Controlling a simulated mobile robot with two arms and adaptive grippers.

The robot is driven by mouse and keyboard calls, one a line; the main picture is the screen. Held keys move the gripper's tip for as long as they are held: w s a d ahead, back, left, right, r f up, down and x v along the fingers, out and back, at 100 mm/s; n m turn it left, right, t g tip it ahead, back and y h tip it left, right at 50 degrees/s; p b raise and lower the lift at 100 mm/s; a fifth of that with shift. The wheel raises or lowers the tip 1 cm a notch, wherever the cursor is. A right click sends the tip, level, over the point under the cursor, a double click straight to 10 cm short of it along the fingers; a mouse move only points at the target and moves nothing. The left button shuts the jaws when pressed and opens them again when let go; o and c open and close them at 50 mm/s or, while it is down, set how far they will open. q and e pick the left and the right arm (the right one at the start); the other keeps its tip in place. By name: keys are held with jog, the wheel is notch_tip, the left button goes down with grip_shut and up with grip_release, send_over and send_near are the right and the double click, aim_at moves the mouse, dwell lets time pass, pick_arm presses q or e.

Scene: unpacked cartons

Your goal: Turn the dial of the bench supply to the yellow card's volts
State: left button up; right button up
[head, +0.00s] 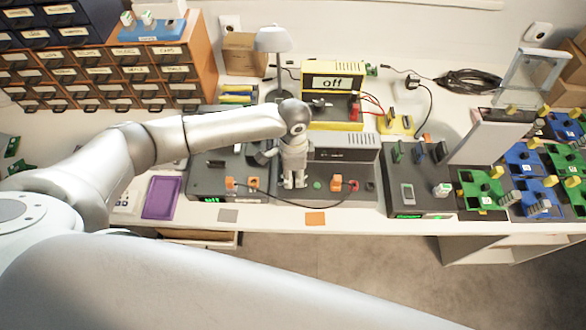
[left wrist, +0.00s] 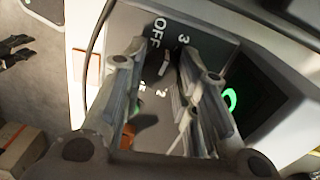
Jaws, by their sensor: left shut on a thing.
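The bench supply (head: 343,153) is a dark grey box in the middle of the bench in the head view. My left gripper (head: 291,183) reaches down over its front part. In the left wrist view the dark dial (left wrist: 165,68) shows between the fingers of the left gripper (left wrist: 163,85), which is shut on it. "OFF" and "3" are printed beside the dial; other marks are partly hidden by the fingers. A small orange card (head: 316,218) lies at the bench's front edge. I cannot make out a clearly yellow card or any number on one.
A yellow meter (head: 333,82) reading "off" stands behind the supply. Dark units stand left (head: 213,178) and right (head: 415,175). A black lead crosses in front of the supply. A lamp (head: 274,40) and drawer cabinet (head: 130,70) stand behind; circuit boards crowd the right.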

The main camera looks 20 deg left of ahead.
pick_arm(q)
jog(key=m+p, duration=0.2)
jog(key=m, duration=0.3)
jog(key=shift+d+r+m, duration=0.1)
jog(key=shift+m, duration=0.2)
jog(key=m, duration=0.3)
jog(key=shift+p, duration=0.35)
jog(key=shift+m+y, duration=0.3)
jog(key=shift+m, duration=1.5)
jog(key=o, duration=1.1)
jog(key=shift+c, duration=0.2)
